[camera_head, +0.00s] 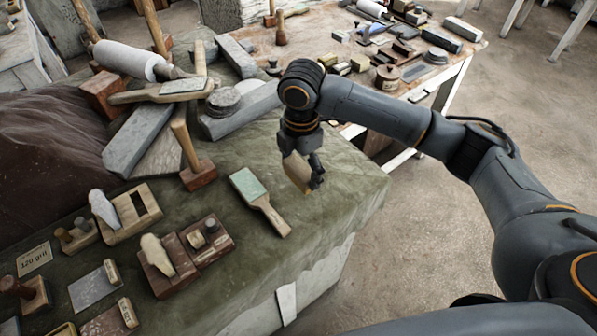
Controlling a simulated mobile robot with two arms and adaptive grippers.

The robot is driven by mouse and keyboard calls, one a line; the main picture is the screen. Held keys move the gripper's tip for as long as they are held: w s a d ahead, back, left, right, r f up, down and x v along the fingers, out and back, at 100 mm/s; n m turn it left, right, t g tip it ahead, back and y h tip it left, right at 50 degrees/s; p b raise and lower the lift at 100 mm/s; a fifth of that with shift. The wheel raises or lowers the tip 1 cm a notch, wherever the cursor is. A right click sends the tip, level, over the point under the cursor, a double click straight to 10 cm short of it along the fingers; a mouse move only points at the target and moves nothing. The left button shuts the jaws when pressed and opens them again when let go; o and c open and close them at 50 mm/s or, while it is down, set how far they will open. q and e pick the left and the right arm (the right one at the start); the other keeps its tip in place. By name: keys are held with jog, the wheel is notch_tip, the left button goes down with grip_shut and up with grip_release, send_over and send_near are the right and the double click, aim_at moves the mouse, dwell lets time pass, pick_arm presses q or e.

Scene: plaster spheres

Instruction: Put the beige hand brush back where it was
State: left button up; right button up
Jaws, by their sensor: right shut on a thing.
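My right gripper (312,171) is shut on the beige hand brush (297,172), which shows as a tan, blocky shape hanging below the wrist. The gripper points down over the right part of the green cloth-covered table (345,185). Part of the brush is hidden by the fingers. I cannot tell whether its lower end touches the cloth. My left gripper is not in view.
A wooden-handled tool with a pale green face (249,183) lies just left of the held brush. A wooden mallet (198,174) stands further left. Several wooden blocks and sanding tools lie at the front left. Bare cloth surrounds the gripper, and the table edge is close on the right.

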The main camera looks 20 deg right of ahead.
aim_at(298, 161)
jog(key=shift+w+f, duration=0.65)
jog(key=shift+f, duration=0.05)
jog(key=f, duration=0.1)
jog(key=f+p, duration=0.1)
jog(key=shift+w+f, duration=0.25)
jog(key=shift+f, duration=0.7)
jog(key=o, duration=0.9)
jog(key=shift+f, duration=0.1)
jog(key=shift+c, duration=0.2)
notch_tip(298, 161, up, 11)
jog(key=shift+f+b, duration=0.1)
jog(key=shift+b, duration=0.85)
jog(key=shift+r, duration=0.75)
